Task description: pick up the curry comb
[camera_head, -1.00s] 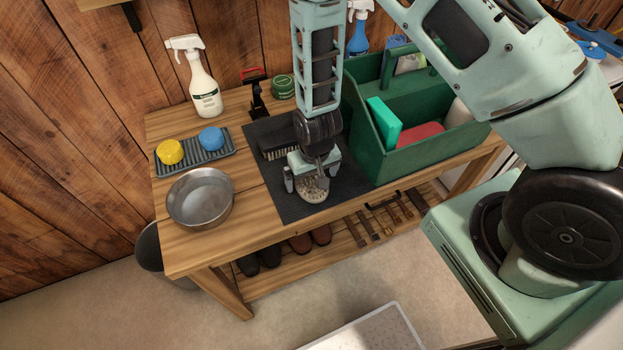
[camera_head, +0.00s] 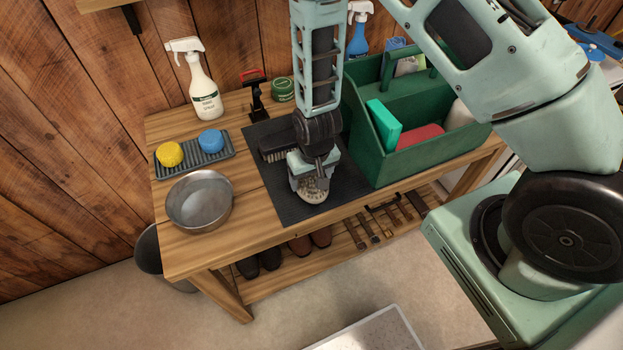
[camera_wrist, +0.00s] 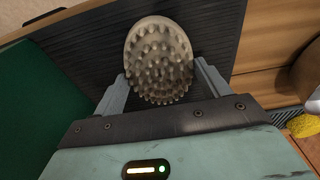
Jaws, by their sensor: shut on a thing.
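The curry comb (camera_wrist: 160,58) is a pale, oval pad covered in rounded nubs, seen large in the wrist view. My gripper (camera_wrist: 164,88) is shut on it, with one finger at each side of its lower part. In the head view the curry comb (camera_head: 312,193) shows just below my gripper (camera_head: 311,185), over the front part of the dark mat (camera_head: 290,208). My gripper hides part of it there. I cannot tell whether it touches the mat.
A dark bristle brush (camera_head: 276,148) lies behind my gripper on the mat. A green tote (camera_head: 400,165) stands close on the right. A metal bowl (camera_head: 200,200) and a ridged tray (camera_head: 222,156) with yellow and blue sponges are on the left. A spray bottle (camera_head: 204,90) stands behind.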

